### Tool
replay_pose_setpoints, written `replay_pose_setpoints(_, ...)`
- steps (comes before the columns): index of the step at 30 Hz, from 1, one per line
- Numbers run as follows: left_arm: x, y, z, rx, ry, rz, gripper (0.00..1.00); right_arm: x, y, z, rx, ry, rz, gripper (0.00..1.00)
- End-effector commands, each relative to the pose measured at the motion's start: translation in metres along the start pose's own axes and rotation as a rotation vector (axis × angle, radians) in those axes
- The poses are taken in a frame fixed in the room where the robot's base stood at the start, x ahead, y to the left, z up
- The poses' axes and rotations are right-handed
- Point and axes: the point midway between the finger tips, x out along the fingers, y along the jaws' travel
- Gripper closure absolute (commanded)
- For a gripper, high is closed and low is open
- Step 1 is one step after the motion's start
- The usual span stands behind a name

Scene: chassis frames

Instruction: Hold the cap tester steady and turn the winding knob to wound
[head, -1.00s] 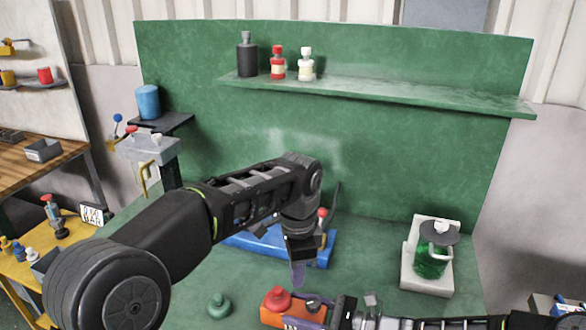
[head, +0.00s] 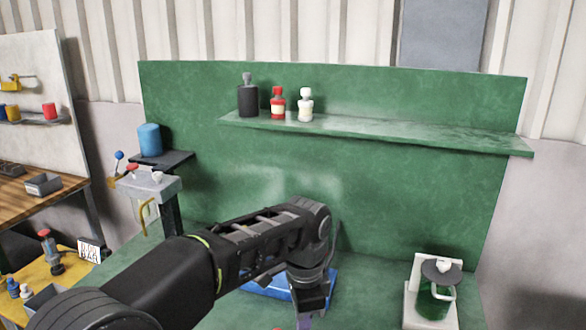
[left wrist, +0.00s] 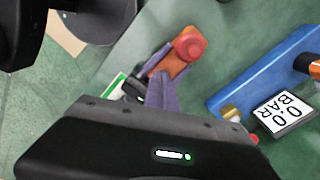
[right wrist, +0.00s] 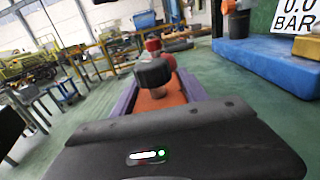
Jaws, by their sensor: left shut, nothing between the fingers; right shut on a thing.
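My right gripper (right wrist: 160,92) is shut on the orange block, one purple finger along each side. The left wrist view shows the red knob (left wrist: 188,46) on the block (left wrist: 172,64). My left gripper (left wrist: 160,72) is shut and empty, its purple fingers close to the block; I cannot tell whether they touch. In the head view, my left gripper (head: 305,318) is at the bottom edge, and most of the tester is out of frame.
A blue base (head: 262,288) lies behind my left gripper; a 0.0 BAR display (left wrist: 287,110) stands close by. A green jar on a white stand (head: 432,295) is at right. A shelf (head: 390,129) with three bottles crosses the green back panel. A grey stand (head: 150,184) is at left.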

Motion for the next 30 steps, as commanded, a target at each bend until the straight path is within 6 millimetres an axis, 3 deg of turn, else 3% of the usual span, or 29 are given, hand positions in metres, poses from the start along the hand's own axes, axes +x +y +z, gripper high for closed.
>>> replay_pose_setpoints(18, 0.06, 0.0, 0.0, 0.001, -0.002, 0.002, 1.0, 0.0, 0.0, 0.0, 0.001, -0.001, 0.001, 1.0)
replay_pose_setpoints(30, 0.069, 0.0, 0.0, 0.0, 0.0, 0.0, 1.0, 0.0, 0.001, 0.0, 0.001, -0.001, 0.001, 1.0)
